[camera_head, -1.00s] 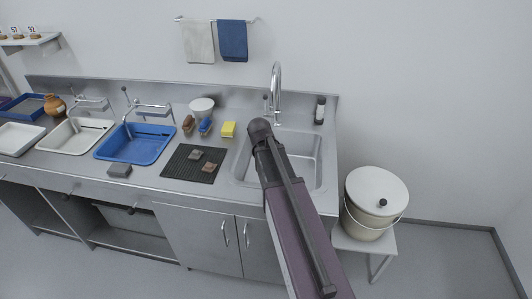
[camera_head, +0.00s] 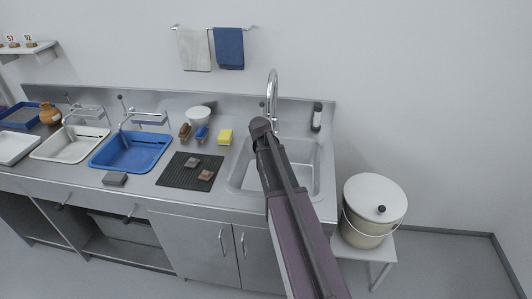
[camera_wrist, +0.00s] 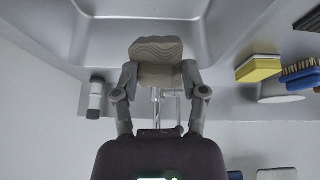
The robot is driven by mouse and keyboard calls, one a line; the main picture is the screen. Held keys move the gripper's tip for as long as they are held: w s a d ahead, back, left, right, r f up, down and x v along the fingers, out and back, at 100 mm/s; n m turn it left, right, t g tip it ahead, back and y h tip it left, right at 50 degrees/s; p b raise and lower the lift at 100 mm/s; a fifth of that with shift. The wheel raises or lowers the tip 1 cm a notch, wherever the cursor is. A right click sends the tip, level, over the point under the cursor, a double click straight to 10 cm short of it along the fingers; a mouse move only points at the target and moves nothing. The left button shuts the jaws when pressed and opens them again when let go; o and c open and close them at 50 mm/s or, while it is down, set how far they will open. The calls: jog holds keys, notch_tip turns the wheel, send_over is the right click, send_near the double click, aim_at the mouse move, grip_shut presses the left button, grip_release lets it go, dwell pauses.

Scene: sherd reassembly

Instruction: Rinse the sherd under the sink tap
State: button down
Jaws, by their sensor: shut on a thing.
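The sherd (camera_wrist: 157,60) is a tan-grey piece with wavy ridges, held in my gripper (camera_wrist: 158,78) in the wrist view. The two fingers are shut on its sides. The steel sink (camera_head: 317,178) is under my arm in the head view, and the arm hides the gripper and sherd there. The tall curved sink tap (camera_head: 273,88) stands at the back of the sink. Its metal parts also show between the fingers in the wrist view (camera_wrist: 157,101). I cannot see any water running.
A black mat (camera_head: 170,178) with two small sherds lies left of the sink. A yellow sponge (camera_head: 225,137), brushes (camera_head: 202,133) and a white bowl (camera_head: 199,114) are behind it. A dark-capped bottle (camera_head: 316,117) stands right of the tap. A lidded bucket (camera_head: 372,200) is at right.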

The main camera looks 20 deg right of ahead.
jog(key=shift+w+d+f+b, duration=0.2)
jog(key=shift+w+d, duration=0.3)
jog(key=shift+w, duration=0.25)
jog(key=shift+w+d+f+b, duration=0.15)
jog(key=shift+w+d, duration=0.4)
jog(key=shift+w, duration=0.15)
jog(key=shift+w+d+f+b, duration=0.2)
jog(key=shift+w+d, duration=0.3)
jog(key=shift+w, duration=0.25)
jog(key=shift+s+d, duration=0.3)
jog(key=shift+d, duration=0.2)
jog(key=shift+w+a, duration=0.35)
jog(key=shift+a, duration=0.15)
jog(key=shift+s, duration=0.1)
dwell(0.5)
jog(key=s+a, duration=0.4)
jog(key=s, duration=0.2)
jog(key=shift+s+a, duration=0.25)
dwell(0.8)
dwell(1.5)
jog(key=s+a+r+p, duration=0.3)
jog(key=s+r+p, duration=0.1)
dwell(0.7)
